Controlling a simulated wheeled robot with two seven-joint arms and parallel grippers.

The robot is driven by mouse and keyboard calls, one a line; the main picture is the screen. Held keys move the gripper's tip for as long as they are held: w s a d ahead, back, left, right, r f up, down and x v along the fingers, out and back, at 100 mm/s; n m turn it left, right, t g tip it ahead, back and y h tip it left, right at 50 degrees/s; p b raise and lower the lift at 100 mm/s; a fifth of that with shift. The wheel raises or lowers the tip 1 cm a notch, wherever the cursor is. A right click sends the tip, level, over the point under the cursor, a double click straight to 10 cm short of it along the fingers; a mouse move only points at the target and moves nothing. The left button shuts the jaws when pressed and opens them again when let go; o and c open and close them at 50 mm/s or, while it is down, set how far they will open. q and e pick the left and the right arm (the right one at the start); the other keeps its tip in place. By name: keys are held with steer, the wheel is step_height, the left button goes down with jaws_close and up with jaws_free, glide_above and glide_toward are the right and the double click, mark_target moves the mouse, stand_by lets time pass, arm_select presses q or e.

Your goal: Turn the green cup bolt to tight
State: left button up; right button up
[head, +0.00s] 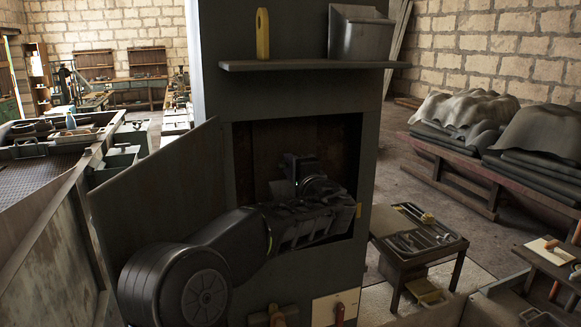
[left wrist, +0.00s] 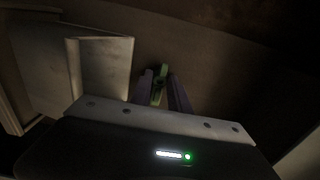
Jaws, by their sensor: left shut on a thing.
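The green cup bolt (left wrist: 158,84) shows in the left wrist view as a small green piece, its lower part between the two fingers. My left gripper (left wrist: 161,93) is shut on it, with one dark purplish finger on each side. In the head view my left arm reaches from the lower left into the dark opening of a grey cabinet (head: 300,90). The left gripper's body (head: 305,182) is inside that opening. It hides the bolt and its fingertips there. How far the bolt is turned cannot be told. My right gripper is not in view.
The cabinet's door (head: 160,195) stands swung open to the left, close to my arm. A shelf (head: 300,66) above the opening holds a yellow-handled thing (head: 262,34) and a grey bin (head: 358,34). A low tool table (head: 418,240) stands to the right. In the wrist view a pale block (left wrist: 103,65) is left of the fingers.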

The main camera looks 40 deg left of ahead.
arm_select(q)
jaws_close()
steer(key=shift+f+m, duration=0.1)
steer(key=shift+m, duration=0.3)
steer(key=shift+m+p, duration=1.25)
steer(key=shift+m, duration=7.35)
